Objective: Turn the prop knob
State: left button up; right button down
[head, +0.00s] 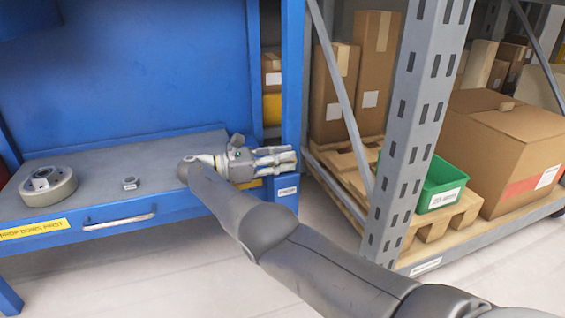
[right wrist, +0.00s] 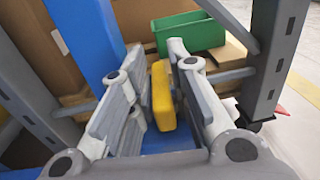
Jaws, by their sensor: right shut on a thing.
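My right gripper (head: 287,158) is at the right end of the blue workbench, beside its blue post. In the right wrist view, a yellow block-like piece (right wrist: 163,95) sits between the two fingers of my right gripper (right wrist: 160,80); I take it for the prop knob. The gripper is shut on it. In the head view the fingers and hand hide the knob, so its turn angle cannot be told. My left gripper is not in view.
A grey rack upright (head: 405,140), a green bin (head: 437,185) and cardboard boxes (head: 510,140) stand to the right. Floor is clear in front.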

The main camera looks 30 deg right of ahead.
jog(key=shift+d, duration=0.1)
dwell(0.3)
jog(key=c, duration=1.5)
grip_release()
jog(key=shift+o, duration=0.4)
